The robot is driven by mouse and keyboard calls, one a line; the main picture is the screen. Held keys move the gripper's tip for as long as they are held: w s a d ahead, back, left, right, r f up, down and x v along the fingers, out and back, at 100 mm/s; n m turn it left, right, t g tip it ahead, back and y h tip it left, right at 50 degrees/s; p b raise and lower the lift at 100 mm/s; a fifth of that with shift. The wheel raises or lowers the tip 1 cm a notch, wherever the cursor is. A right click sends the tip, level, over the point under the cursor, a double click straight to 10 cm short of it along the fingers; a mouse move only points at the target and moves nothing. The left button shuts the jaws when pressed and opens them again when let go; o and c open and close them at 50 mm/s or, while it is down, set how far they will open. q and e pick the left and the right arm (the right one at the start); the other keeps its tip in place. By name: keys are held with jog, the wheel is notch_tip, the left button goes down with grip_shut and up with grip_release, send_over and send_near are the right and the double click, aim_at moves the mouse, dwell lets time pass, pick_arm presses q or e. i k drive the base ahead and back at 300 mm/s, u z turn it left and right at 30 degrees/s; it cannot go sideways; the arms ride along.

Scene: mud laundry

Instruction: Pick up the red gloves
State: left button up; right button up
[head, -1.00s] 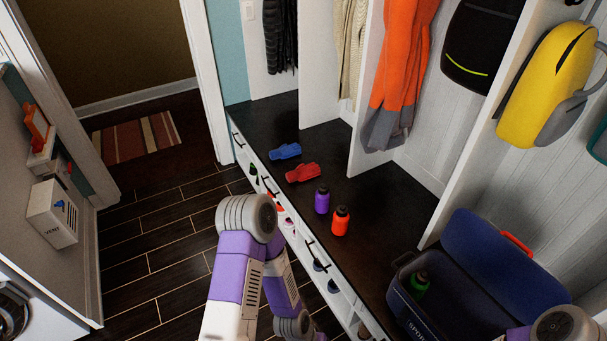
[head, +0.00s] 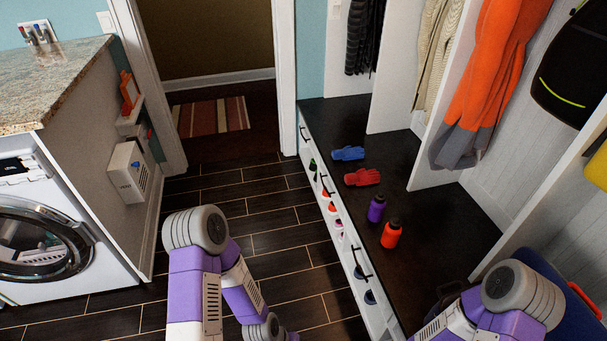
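The red gloves (head: 362,177) lie flat on the dark bench top (head: 437,217), right of centre in the head view. Blue gloves (head: 348,153) lie just behind them. A purple bottle (head: 376,208) and an orange bottle (head: 391,234) stand upright on the bench in front of the red gloves. Both of my arms show at the bottom of the view, well short of the red gloves. Neither gripper's fingertips can be seen.
Cubby dividers with hanging coats, such as the orange coat (head: 487,85), rise behind the bench. A blue cooler (head: 572,310) is at lower right. A washing machine (head: 50,235) and granite counter (head: 50,82) stand at left. Dark floor (head: 270,205) is clear between.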

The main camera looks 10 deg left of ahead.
aim_at(362, 177)
jog(key=u, duration=1)
jog(key=i, duration=3.9)
jog(key=z, duration=2.65)
